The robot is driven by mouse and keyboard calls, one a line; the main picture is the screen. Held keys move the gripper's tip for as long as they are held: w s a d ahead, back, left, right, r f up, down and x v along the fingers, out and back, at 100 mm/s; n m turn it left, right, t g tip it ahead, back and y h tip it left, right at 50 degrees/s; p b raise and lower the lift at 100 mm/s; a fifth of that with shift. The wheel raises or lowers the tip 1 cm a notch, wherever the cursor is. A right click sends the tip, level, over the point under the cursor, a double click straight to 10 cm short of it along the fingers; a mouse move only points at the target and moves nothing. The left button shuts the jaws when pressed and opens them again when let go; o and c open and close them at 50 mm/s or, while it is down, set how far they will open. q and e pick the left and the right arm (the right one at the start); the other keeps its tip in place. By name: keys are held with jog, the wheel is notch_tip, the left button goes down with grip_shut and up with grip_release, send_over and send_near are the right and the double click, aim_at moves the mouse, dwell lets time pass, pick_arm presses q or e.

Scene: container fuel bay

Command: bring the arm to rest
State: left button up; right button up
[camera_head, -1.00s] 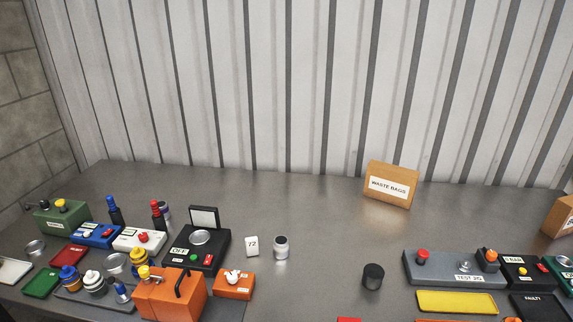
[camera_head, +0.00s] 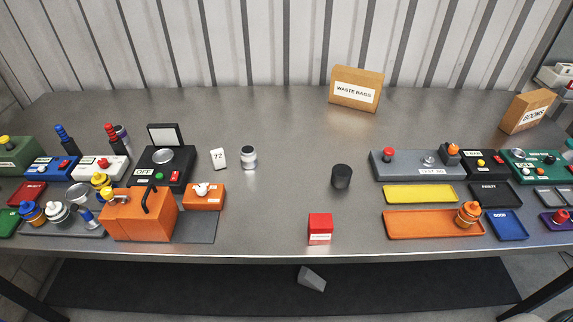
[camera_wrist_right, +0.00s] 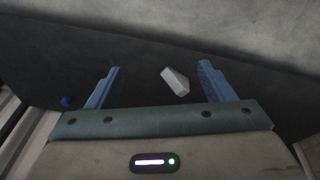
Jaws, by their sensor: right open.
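My right gripper (camera_wrist_right: 158,88) shows in the right wrist view with its two blue fingers wide apart and nothing between them that it touches. Beyond the fingers a grey-white block (camera_wrist_right: 175,81) lies on the dark floor mat (camera_wrist_right: 140,45). The same block (camera_head: 312,279) lies on the mat (camera_head: 190,285) below the bench's front edge in the head view. Neither arm nor gripper shows in the head view. My left gripper is in no frame.
Cartons (camera_head: 356,90) stand at the back.

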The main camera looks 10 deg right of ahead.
jog(key=s+f+b, duration=0.2)
jog(key=s+f, duration=0.7)
jog(key=f, duration=0.4)
jog(key=s+d+f+g+b, duration=0.1)
jog(key=s+f+b, duration=0.1)
jog(key=s+f, duration=0.7)
notch_tip(320, 180, down, 5)
jog(key=shift+s+d+r+b, duration=0.15)
jog(key=shift+d+r+b, duration=0.1)
jog(key=shift+b, duration=0.1)
